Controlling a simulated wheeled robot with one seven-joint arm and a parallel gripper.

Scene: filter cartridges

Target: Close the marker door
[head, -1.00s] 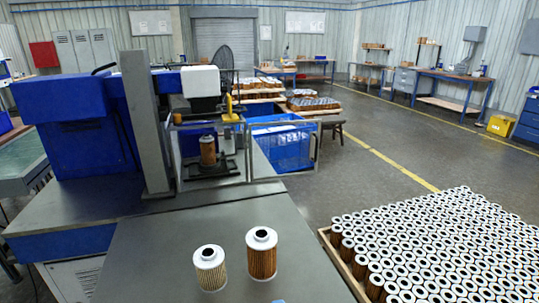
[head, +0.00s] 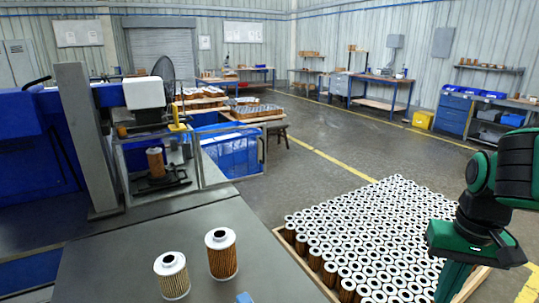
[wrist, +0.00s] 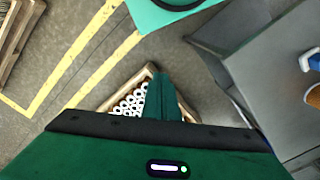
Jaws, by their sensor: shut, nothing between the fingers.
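The marker is the blue machine (head: 25,125) with a grey column and a white head (head: 143,93), at the left of the head view. A filter cartridge (head: 155,163) stands upright under the head, inside a framed enclosure. The marker door (head: 234,181), a thin-framed see-through panel, stands swung out to the right of the enclosure, so it is open. My gripper (head: 452,290) is at the lower right of the head view, far from the door, pointing down. In the wrist view its green fingers (wrist: 163,97) are together and empty.
Two filter cartridges, one pale (head: 172,276) and one brown (head: 222,255), stand on the grey table (head: 120,245). A wooden crate (head: 300,262) full of cartridges lies between the table and my arm. A blue bin (head: 225,150) shows behind the door. Open floor lies beyond.

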